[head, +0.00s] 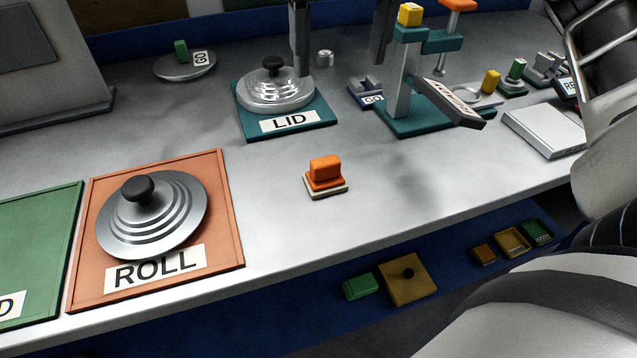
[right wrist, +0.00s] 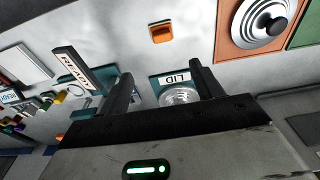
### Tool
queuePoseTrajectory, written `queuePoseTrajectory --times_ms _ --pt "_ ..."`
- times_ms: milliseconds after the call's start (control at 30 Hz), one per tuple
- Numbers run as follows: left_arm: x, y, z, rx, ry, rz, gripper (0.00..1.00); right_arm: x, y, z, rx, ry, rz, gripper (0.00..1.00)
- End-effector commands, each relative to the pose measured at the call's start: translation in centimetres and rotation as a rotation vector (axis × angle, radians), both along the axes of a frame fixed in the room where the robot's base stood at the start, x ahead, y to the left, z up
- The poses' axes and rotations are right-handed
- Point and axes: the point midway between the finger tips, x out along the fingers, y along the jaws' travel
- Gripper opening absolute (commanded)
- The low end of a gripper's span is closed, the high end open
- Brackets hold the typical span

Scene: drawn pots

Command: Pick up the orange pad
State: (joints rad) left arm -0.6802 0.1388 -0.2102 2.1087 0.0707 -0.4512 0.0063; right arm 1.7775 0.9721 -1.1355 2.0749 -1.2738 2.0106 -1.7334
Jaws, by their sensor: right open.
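The orange pad (head: 326,170) is a small orange block on a pale base. It sits upright on the grey bench near the front edge, right of the ROLL plate; it also shows in the right wrist view (right wrist: 163,33). My right gripper (head: 340,68) hangs at the top of the head view, fingers pointing down and apart, nothing between them. It is farther back than the pad, and the pad is clear of it. In the right wrist view the spread fingers (right wrist: 162,88) frame the LID plate. My left gripper is not in view.
A ROLL plate (head: 222,225) bears a lid (head: 152,215); the LID plate (head: 322,112) bears another (head: 275,90). A teal stand (head: 402,85) with a READY sign (head: 450,102) and a white box (head: 545,130) are right. Bench around the pad is bare; a blue shelf lies below.

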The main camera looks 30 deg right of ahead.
Motion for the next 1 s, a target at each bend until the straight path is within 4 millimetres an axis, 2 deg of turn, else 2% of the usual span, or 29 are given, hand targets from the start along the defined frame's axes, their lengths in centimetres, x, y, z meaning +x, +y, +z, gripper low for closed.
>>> queuePoseTrajectory --times_ms 33,267,633,800,1000 --pt "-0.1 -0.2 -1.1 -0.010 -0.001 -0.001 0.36 0.0 0.0 -1.5 0.000 0.000 0.000 0.65" --pt "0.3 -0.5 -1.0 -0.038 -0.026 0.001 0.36 0.1 0.0 -3.7 0.000 0.002 0.000 0.65" --pt "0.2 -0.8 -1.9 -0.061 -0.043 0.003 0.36 0.9 -0.2 -10.9 0.000 0.005 -0.001 0.65" --pt "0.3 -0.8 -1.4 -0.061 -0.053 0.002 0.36 1.3 -0.3 -12.8 -0.001 0.001 -0.001 0.65" --pt "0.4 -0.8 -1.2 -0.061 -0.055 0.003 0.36 1.6 -0.2 -14.1 0.000 0.002 -0.001 0.65"
